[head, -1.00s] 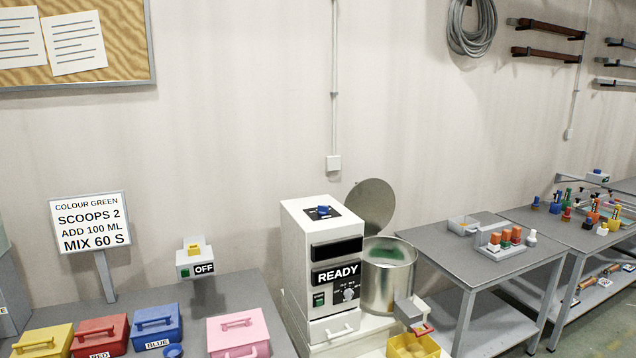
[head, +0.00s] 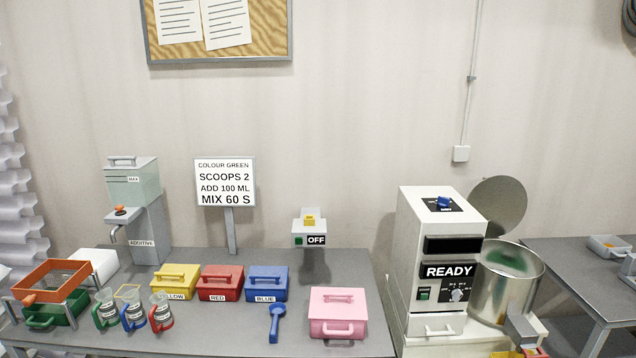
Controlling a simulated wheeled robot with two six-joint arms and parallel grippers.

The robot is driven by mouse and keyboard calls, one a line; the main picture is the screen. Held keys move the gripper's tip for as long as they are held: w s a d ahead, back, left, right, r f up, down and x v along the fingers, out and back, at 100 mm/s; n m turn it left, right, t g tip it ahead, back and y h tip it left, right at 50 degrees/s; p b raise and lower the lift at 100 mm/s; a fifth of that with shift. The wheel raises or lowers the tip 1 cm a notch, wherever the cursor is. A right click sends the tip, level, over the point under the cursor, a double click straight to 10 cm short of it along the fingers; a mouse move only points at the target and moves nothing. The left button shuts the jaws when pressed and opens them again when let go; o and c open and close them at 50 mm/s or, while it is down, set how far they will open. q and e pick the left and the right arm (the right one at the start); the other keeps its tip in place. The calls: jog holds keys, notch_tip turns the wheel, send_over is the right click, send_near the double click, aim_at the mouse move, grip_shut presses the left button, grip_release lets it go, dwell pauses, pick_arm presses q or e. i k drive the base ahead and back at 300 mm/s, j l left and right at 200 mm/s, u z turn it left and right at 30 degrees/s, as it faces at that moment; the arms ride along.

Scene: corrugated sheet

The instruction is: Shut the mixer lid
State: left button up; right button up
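The mixer (head: 412,258) is a white cabinet right of centre, with a READY display and a blue knob on top. Its steel drum (head: 505,290) stands at its right side, open at the top, with some green showing inside. The round grey lid (head: 498,204) stands raised, tilted back behind the drum, and is partly hidden by the cabinet.
A grey bench (head: 240,330) at left carries yellow, red, blue and pink (head: 338,318) boxes, a blue scoop (head: 276,322), jugs and an additive dispenser (head: 140,215). A small grey-white block (head: 522,328) sits before the drum. Another table (head: 570,270) is at right.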

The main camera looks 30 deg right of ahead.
aim_at(502, 200)
jog(key=k+l, duration=0.15)
jog(key=l, duration=0.7)
jog(key=k+l, duration=0.15)
jog(key=l, duration=0.65)
jog(key=k+l, duration=0.1)
jog(key=l, duration=0.75)
jog(key=k+l, duration=0.15)
jog(key=l, duration=0.65)
jog(key=k+l, duration=0.15)
jog(key=l, duration=0.7)
jog(key=k+l, duration=0.15)
jog(key=l, duration=0.7)
jog(key=k+l, duration=0.15)
jog(key=l, duration=0.65)
jog(key=k+l, duration=0.15)
jog(key=l, duration=0.7)
